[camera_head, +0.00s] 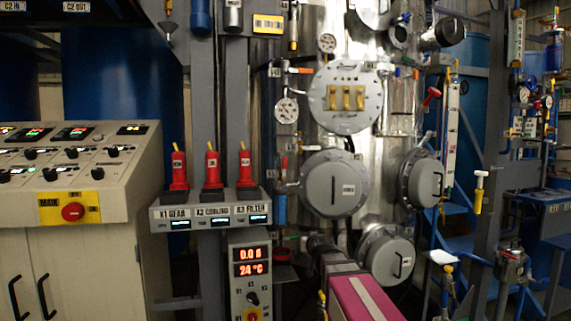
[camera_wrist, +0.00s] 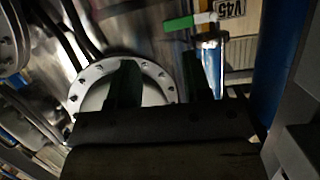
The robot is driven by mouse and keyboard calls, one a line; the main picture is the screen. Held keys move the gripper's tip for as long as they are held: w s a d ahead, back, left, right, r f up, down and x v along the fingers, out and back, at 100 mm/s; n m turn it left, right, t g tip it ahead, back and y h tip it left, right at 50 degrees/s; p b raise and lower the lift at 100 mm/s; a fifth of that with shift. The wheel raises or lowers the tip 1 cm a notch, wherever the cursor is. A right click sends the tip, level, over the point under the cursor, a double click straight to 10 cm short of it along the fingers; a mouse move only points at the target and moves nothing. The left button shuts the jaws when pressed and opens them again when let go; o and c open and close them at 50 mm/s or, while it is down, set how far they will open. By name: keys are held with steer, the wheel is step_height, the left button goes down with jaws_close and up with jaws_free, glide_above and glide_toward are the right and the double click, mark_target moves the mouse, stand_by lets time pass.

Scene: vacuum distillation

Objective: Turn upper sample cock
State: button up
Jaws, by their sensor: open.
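In the wrist view, my gripper (camera_wrist: 158,75) is open, its two dark fingers apart with nothing clearly held between them. I cannot tell which valve is the upper sample cock. In the head view, my arm reaches in from the bottom centre, and its gripper is hard to make out.
A round bolted flange (camera_wrist: 85,90) is behind the left finger, and a blue pipe (camera_wrist: 278,60) stands at right. In the head view, the metal vessel carries round covers (camera_head: 335,184) and gauges (camera_head: 287,110). A control console (camera_head: 75,170) is at left, and a display box (camera_head: 250,262) stands beside the arm.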

steer(key=w+a+r+t+y, duration=0.1)
steer(key=a+r+t, duration=0.1)
steer(key=r, duration=0.4)
steer(key=w+a+r+t, duration=0.1)
steer(key=a+r, duration=0.1)
steer(key=r, duration=0.3)
steer(key=t+y, duration=0.1)
steer(key=t, duration=0.4)
glide_toward(285, 163)
steer(key=x, duration=1)
steer(key=shift+w+r, duration=0.25)
steer(key=shift+w, duration=0.05)
jaws_close()
